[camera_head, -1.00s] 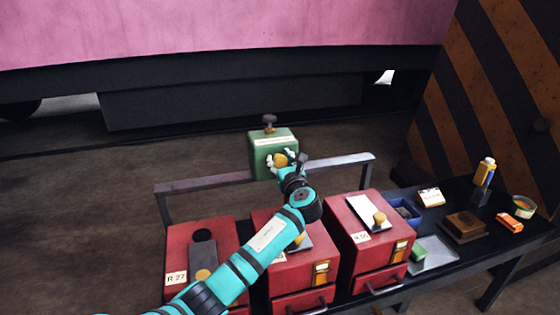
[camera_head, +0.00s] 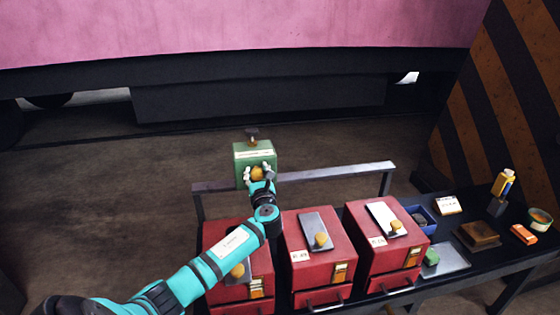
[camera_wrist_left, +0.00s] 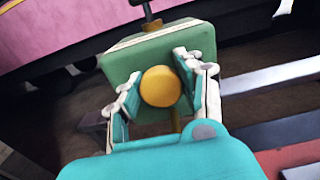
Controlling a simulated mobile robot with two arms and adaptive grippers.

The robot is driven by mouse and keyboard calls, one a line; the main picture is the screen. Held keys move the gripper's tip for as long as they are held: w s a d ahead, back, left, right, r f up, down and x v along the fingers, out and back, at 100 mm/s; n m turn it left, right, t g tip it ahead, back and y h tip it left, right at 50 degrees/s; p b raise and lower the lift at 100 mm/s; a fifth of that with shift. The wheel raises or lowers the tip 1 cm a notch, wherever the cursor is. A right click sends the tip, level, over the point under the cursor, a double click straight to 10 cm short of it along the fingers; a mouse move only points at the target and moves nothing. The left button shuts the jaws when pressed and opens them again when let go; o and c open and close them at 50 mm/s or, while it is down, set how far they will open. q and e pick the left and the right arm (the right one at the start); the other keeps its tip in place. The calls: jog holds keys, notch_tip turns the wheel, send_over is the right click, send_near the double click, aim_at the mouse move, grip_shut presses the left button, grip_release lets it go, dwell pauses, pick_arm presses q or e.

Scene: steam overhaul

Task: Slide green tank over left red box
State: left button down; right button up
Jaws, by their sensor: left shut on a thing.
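The green tank (camera_head: 256,152), a block with a dark knob on top and a round yellow knob on its front, hangs in the air above the far side of the left red box (camera_head: 262,262). My left gripper (camera_head: 260,172) is shut on the tank at its yellow knob. In the left wrist view, the fingers (camera_wrist_left: 158,88) stand on both sides of the yellow knob, with the green tank (camera_wrist_left: 120,62) behind it. My left arm hides part of the left red box and its lid. My right gripper is out of view.
A middle red box (camera_head: 312,248) and a right red box (camera_head: 385,240) stand beside the left one. A metal rail (camera_head: 335,171) runs behind the boxes. A blue tray (camera_head: 422,217) and small items lie on the dark bench to the right.

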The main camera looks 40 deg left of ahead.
pick_arm(q)
jog(key=s+a+p, duration=0.2)
jog(key=s+a, duration=0.4)
jog(key=s, duration=0.1)
jog(key=shift+p, duration=0.35)
jog(key=c, duration=1.2)
grip_release()
jog(key=shift+s+f, duration=0.1)
jog(key=o, duration=0.4)
jog(key=shift+s+a, duration=0.15)
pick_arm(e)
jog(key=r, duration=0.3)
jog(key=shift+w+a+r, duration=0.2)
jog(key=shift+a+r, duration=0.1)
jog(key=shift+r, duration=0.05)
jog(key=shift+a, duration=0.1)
